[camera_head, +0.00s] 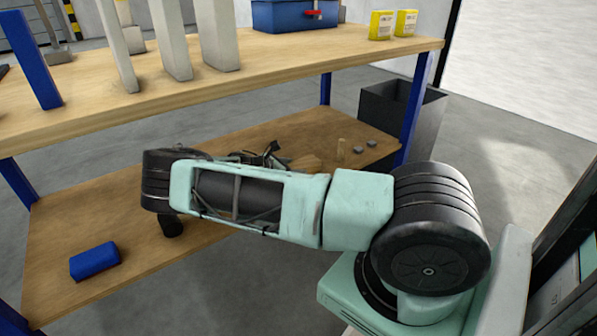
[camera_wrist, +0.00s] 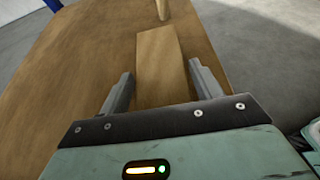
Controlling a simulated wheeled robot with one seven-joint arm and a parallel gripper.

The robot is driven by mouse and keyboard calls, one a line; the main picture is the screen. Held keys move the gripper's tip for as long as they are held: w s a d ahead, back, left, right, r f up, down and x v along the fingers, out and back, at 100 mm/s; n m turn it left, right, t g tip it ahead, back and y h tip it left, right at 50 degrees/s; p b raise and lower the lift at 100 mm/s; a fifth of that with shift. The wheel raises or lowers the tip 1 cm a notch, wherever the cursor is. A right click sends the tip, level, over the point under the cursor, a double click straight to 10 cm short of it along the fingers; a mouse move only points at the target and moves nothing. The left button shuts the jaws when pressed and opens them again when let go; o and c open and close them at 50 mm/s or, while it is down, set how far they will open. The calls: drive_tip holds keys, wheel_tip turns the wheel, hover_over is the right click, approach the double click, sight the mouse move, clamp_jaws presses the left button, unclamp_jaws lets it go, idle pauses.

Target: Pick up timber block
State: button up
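The timber block (camera_wrist: 163,60) is a plain light-brown wooden block lying on the lower wooden shelf. In the wrist view its near end reaches between the two grey fingers of my gripper (camera_wrist: 161,72). The fingers are open, one on each side of the block, with a visible gap on both sides. In the head view the block (camera_head: 305,163) shows only in part behind my arm, and my gripper (camera_head: 268,152) is a small dark shape just left of it, mostly hidden. The height of the fingers relative to the block is hard to tell.
A blue block (camera_head: 95,261) lies at the shelf's left end. The upper tabletop (camera_head: 300,62) overhangs the shelf; a blue leg (camera_head: 414,105) and dark bin (camera_head: 400,108) are at right.

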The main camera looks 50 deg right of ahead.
drive_tip(key=c, duration=0.7)
